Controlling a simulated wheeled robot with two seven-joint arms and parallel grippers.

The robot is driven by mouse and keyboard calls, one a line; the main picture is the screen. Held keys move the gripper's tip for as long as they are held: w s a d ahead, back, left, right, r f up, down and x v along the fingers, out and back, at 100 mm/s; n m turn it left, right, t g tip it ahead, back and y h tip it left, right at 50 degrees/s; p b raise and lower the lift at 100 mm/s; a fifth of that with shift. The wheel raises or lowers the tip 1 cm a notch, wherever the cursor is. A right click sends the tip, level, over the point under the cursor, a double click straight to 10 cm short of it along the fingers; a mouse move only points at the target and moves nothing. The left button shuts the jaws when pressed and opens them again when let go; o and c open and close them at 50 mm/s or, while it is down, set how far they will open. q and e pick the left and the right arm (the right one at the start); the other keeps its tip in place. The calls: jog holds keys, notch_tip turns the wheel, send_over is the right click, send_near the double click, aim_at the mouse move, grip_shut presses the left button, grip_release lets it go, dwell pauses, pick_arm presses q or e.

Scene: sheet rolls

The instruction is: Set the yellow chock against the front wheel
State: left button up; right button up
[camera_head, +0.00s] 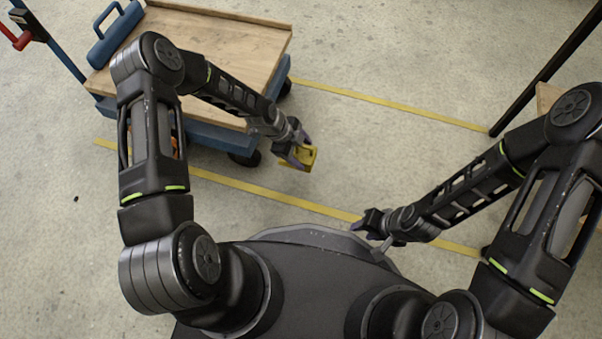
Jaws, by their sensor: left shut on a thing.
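The yellow chock (308,158) is in my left gripper (299,153), which is shut on it, in the upper middle of the head view. It is to the right of the cart's dark front wheel (246,158), with a visible gap between them. Whether the chock touches the floor, I cannot tell. The wheel sits under the near right corner of the cart (215,138) with a blue frame and a wooden deck. My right gripper (366,225) is at the lower middle, apart from the chock; its fingers are too small and dark to read.
Yellow tape lines (400,108) mark the concrete floor. Another wheel (285,88) shows at the cart's right side. A dark post (545,70) stands at the right. The floor right of the cart is clear.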

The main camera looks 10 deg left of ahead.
pick_arm(q)
notch_tip(320, 180, down, 9)
jog(key=b, duration=0.3)
jog(key=shift+f, duration=0.15)
jog(key=shift+f+b, duration=0.85)
jog(key=shift+f, duration=1.05)
jog(key=shift+f, duration=0.1)
jog(key=o, duration=1.8)
